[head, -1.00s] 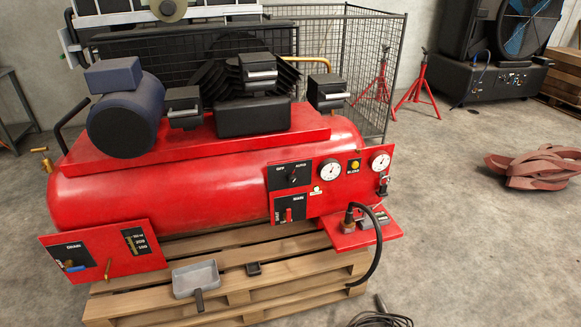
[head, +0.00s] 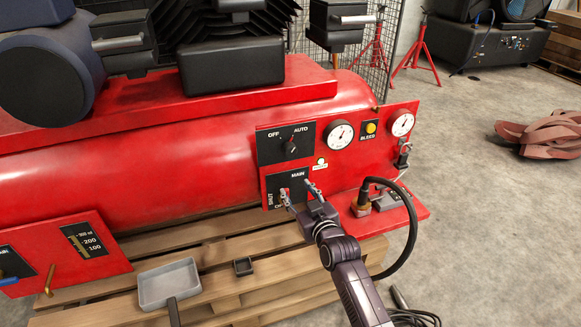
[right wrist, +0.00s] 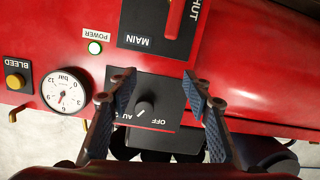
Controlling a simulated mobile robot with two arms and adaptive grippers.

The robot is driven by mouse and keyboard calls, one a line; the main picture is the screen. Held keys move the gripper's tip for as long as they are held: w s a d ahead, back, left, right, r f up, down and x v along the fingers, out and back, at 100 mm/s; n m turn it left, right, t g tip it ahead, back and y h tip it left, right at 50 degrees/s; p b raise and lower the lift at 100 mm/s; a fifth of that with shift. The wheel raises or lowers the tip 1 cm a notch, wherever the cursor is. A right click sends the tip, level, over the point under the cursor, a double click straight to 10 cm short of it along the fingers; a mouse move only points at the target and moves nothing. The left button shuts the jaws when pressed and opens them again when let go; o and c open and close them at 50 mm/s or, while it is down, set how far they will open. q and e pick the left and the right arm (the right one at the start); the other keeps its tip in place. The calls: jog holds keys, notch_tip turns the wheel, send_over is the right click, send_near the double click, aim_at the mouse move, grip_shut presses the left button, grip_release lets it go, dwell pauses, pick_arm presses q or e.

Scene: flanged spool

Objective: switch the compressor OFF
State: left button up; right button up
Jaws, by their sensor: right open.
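The compressor (head: 150,165) is a red tank on a pallet. Its black OFF/AUTO panel (head: 270,146) carries a dark rotary knob (head: 291,147), whose pointer seems turned towards AUTO. My right gripper (head: 297,188) is open and empty, in front of the MAIN panel just below the knob in the head view. In the right wrist view, which is upside down, the knob (right wrist: 144,108) shows between the open fingers of the right gripper (right wrist: 158,78); I see no contact. My left gripper is out of view.
The MAIN panel's red handle (right wrist: 175,18) is close by; my gripper partly covers it in the head view. Gauges (head: 339,134), a yellow BLEED button (head: 370,127), a lit power lamp (right wrist: 95,47) and a black hose (head: 408,235) are nearby.

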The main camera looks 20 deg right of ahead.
jog(key=t+b, duration=0.2)
send_near(291, 151)
jog(key=w, duration=0.3)
jog(key=w+b, duration=0.1)
jog(key=w, duration=0.5)
jog(key=shift+a, duration=0.15)
jog(key=shift+w, duration=0.8)
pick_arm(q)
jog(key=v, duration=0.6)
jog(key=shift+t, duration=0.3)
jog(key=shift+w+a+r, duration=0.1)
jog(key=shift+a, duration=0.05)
pick_arm(e)
jog(key=c, duration=1.2)
jog(key=shift+o, duration=0.2)
